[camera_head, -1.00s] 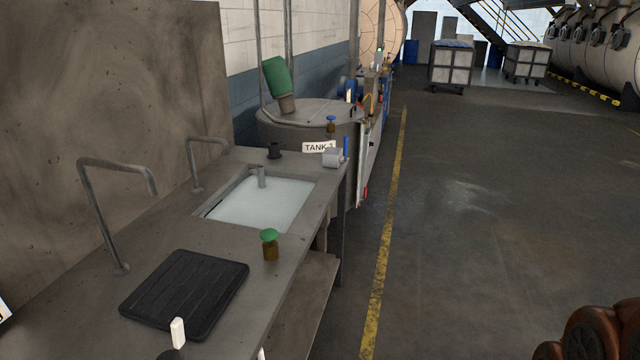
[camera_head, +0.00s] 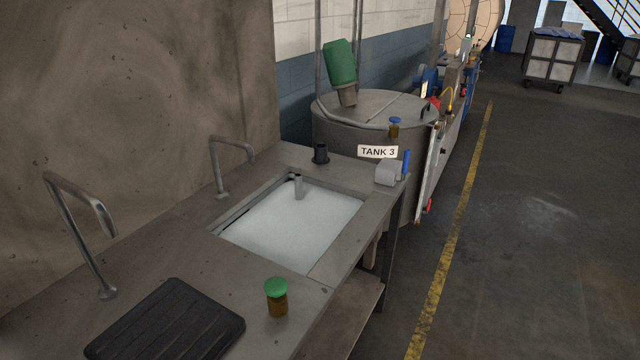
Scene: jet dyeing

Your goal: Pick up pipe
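The basin is set into a grey counter (camera_head: 190,255). My gripper is not in view.
Two curved metal taps, a near one (camera_head: 75,225) and a far one (camera_head: 222,165), rise along the wall side. A green-capped jar (camera_head: 276,297) and a black ribbed mat (camera_head: 170,325) lie nearer. Tank 3 (camera_head: 350,145) stands behind.

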